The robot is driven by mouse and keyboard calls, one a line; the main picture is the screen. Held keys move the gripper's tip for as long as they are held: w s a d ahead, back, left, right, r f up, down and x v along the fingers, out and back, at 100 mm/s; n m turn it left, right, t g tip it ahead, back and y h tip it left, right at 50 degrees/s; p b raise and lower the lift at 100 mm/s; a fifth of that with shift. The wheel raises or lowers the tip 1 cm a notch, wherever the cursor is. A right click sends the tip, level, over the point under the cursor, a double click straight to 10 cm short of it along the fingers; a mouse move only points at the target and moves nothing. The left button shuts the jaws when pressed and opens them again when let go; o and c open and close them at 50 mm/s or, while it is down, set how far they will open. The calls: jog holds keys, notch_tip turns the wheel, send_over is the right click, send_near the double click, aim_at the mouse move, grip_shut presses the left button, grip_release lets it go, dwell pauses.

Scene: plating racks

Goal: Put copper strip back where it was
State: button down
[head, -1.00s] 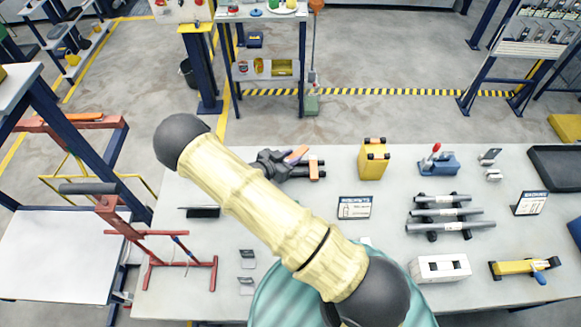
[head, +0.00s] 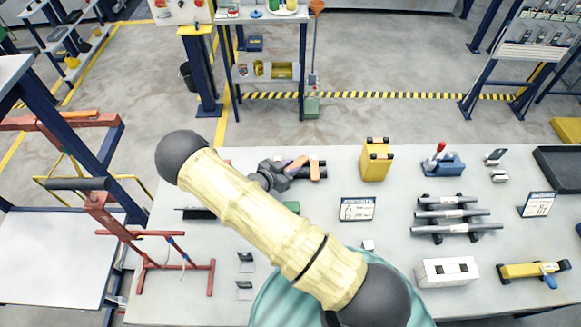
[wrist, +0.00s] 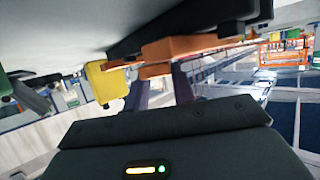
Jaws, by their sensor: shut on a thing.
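The copper strip (head: 297,163) is a small orange-brown piece at the fingertips of my gripper (head: 291,168), over the back of the table in the head view. The gripper looks shut on it. In the wrist view the strip (wrist: 155,71) shows as an orange edge between the dark fingers of my gripper (wrist: 160,88). Just right of it is a black-barred holder with an orange block (head: 314,169); the block also shows in the wrist view (wrist: 185,47). I cannot tell whether strip and holder touch. My arm hides part of the table.
A yellow canister (head: 375,160) stands right of the holder. A red frame (head: 178,262) stands left. The table (head: 400,185) is bare around the canister.

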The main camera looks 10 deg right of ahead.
jog(key=shift+f+b, duration=0.3)
jog(key=shift+f, duration=0.05)
jog(key=c, duration=1.2)
grip_release()
jog(key=shift+o, duration=0.2)
jog(key=shift+r, duration=0.1)
jog(key=shift+r+p, duration=0.5)
jog(key=shift+p, duration=0.1)
jog(key=p+v, duration=0.3)
jog(key=v, duration=0.9)
